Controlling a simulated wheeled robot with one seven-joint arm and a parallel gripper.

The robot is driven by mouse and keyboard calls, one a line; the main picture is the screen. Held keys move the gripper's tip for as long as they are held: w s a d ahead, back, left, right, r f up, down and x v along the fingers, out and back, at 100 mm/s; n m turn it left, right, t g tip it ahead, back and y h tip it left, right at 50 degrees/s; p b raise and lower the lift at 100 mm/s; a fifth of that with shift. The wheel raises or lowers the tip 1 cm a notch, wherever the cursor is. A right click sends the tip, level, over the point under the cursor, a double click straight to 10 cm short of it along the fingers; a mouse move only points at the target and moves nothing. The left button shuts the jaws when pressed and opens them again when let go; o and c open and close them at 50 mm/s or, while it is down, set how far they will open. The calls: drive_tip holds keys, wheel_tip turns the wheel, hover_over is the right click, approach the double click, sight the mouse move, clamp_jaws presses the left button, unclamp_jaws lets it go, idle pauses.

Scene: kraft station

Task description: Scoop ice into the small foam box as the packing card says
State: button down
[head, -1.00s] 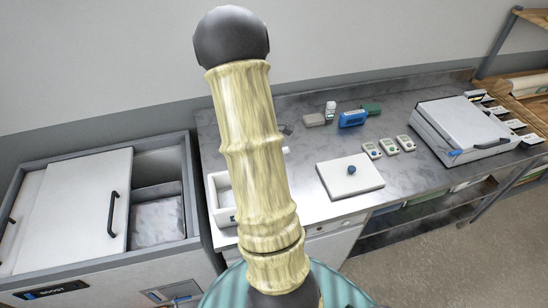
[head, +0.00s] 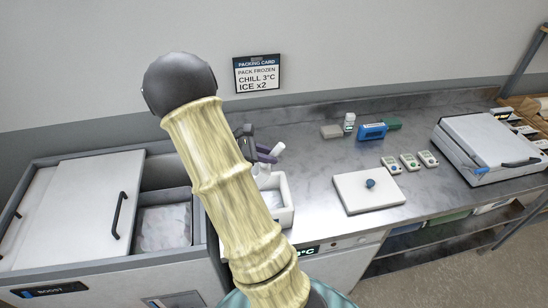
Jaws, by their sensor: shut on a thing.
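The small foam box (head: 287,215) is white and open, without its lid, just right of my arm in the head view. My arm hides its left part, and its contents are not clear. My gripper (head: 262,155) shows in part beyond my arm, above the back of the box. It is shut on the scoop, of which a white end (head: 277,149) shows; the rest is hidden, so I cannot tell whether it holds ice. The ice bin (head: 163,196) stands open at the left, with pale ice (head: 165,228) inside. The packing card (head: 257,74) on the wall reads "PACK FROZEN, CHILL 3°C, ICE x2".
A white lid with a dark knob (head: 369,198) lies on the counter right of the box. Three small devices (head: 409,162), a blue item (head: 372,132) and a pale flat case (head: 486,139) stand farther right. A sliding cover (head: 78,210) closes the freezer's left side.

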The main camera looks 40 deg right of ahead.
sight(278, 149)
drive_tip(key=shift+w+a, duration=0.2)
drive_tip(key=shift+a, duration=0.05)
drive_tip(key=shift+s+d+r, duration=0.1)
drive_tip(key=shift+r, duration=0.1)
drive_tip(key=shift+s+d+t+y+p, duration=0.4)
drive_tip(key=shift+s+d+y+p, duration=0.1)
drive_tip(key=shift+s+d+y, duration=0.1)
drive_tip(key=s+d+t+y+p, duration=0.2)
drive_tip(key=y+p, duration=0.1)
drive_tip(key=shift+d+m, duration=0.15)
drive_tip(key=shift+m, duration=0.25)
drive_tip(key=d+t+y+p, duration=0.1)
drive_tip(key=p, duration=0.2)
drive_tip(key=s+d+t+y+p, duration=0.1)
drive_tip(key=p, duration=0.3)
drive_tip(key=shift+s+f+t+y, duration=0.25)
drive_tip(key=shift+f+t+y, duration=0.15)
drive_tip(key=shift+d, duration=0.1)
